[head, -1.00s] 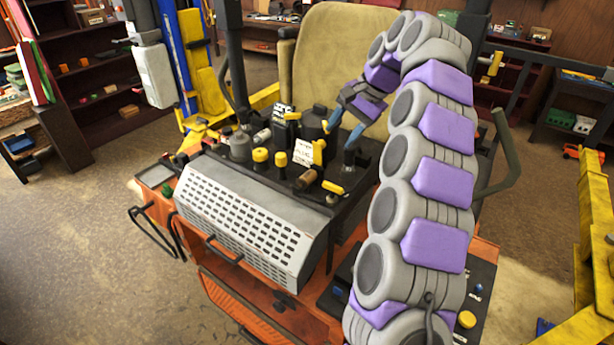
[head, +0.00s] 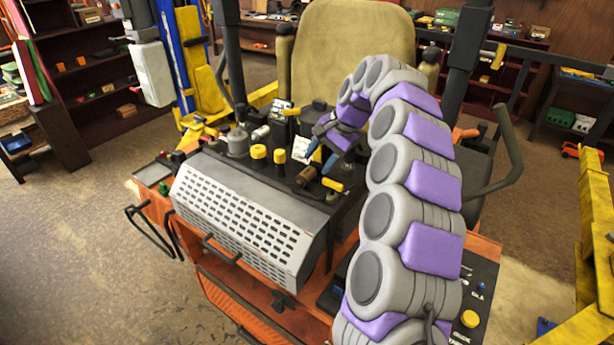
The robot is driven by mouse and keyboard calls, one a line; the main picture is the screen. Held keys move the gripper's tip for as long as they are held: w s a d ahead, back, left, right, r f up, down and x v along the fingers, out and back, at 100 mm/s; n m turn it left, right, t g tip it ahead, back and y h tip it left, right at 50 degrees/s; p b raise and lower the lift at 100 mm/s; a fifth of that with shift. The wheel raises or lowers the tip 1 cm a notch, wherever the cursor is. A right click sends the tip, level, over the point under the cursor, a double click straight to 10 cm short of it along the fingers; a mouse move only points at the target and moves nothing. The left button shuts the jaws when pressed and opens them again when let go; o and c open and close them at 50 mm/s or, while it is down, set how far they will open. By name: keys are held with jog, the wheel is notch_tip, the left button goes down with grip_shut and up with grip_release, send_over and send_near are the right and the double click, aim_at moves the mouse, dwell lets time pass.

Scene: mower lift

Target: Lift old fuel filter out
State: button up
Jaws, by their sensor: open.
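My gripper (head: 321,157) is at the engine deck of the orange mower, with its blue fingertips open. A small brown cylinder (head: 306,176), which looks like the old fuel filter, lies tilted on the black deck (head: 262,184). It sits just below and slightly left of the fingertips, and no grip on it shows. I cannot tell whether a fingertip touches it. My arm arches over the mower's right side, and the wrist hides part of the deck behind.
Yellow caps (head: 259,152), a grey canister (head: 237,141), a white label (head: 301,150) and a yellow-handled part (head: 332,184) crowd the deck. A perforated grey cover (head: 245,217) is in front. The seat (head: 350,60) stands behind, and a yellow lift frame (head: 590,240) is at right.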

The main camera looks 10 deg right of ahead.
aim_at(309, 172)
jog(key=x, duration=0.5)
jog(key=shift+s+a+r, duration=0.1)
jog(key=shift+a, duration=0.25)
jog(key=shift+c, duration=0.5)
jog(key=shift+d, duration=0.1)
jog(key=c, duration=0.7)
